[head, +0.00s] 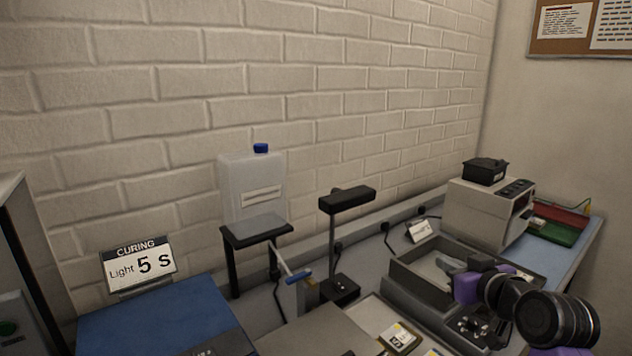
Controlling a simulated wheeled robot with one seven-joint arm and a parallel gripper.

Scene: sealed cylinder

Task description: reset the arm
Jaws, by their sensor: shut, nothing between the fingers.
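My arm, with purple and black links, reaches in from the lower right. My gripper (467,286) is at its far end, over the front right of the open grey tray (405,284). It is shut and holds nothing. The fingertips are small and hard to make out against the tray. A pale grey shape (450,263) lies by the gripper inside the tray; I cannot tell what it is.
A blue-capped container (252,186), a black lamp stand (333,240) and a beige machine (490,211) line the wall. A labelled item (399,338) lies in front.

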